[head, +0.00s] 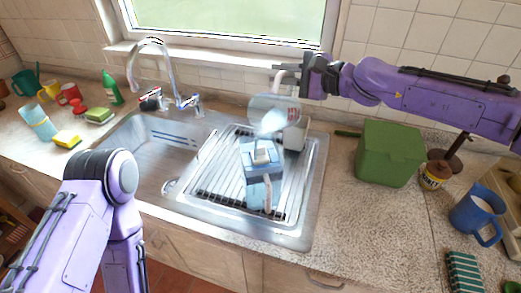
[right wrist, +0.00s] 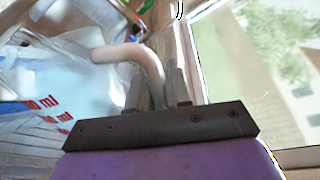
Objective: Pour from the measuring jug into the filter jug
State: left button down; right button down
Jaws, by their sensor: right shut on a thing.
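The clear measuring jug (head: 268,112) is tilted above the sink's drainer. Its pale handle (right wrist: 152,68) is between the fingers of my right gripper (head: 288,76), which is shut on it. Red "ml" marks and pale bluish contents show through the jug's wall (right wrist: 75,85) in the right wrist view. The blue filter jug (head: 260,174) stands on the ribbed drainer just below and in front of the measuring jug, its pale handle toward me. I cannot make out a stream between the two jugs. My left arm is at the lower left; its gripper is out of view.
A whitish cup-like thing (head: 296,135) is behind the filter jug on the drainer (head: 213,178). The tap (head: 155,62) rises at the sink's back. A green box (head: 388,153), a small jar (head: 434,176) and a blue mug (head: 478,214) stand on the right counter.

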jog(key=shift+s+a+n+b, duration=0.4)
jog(key=shift+s+n+b, duration=0.2)
jog(key=shift+b, duration=0.25)
dwell(1.6)
jog(key=shift+s+a+r+n+t+h, duration=0.3)
jog(key=shift+s+a+r+n, duration=0.1)
jog(key=shift+r+n, duration=0.2)
dwell(1.0)
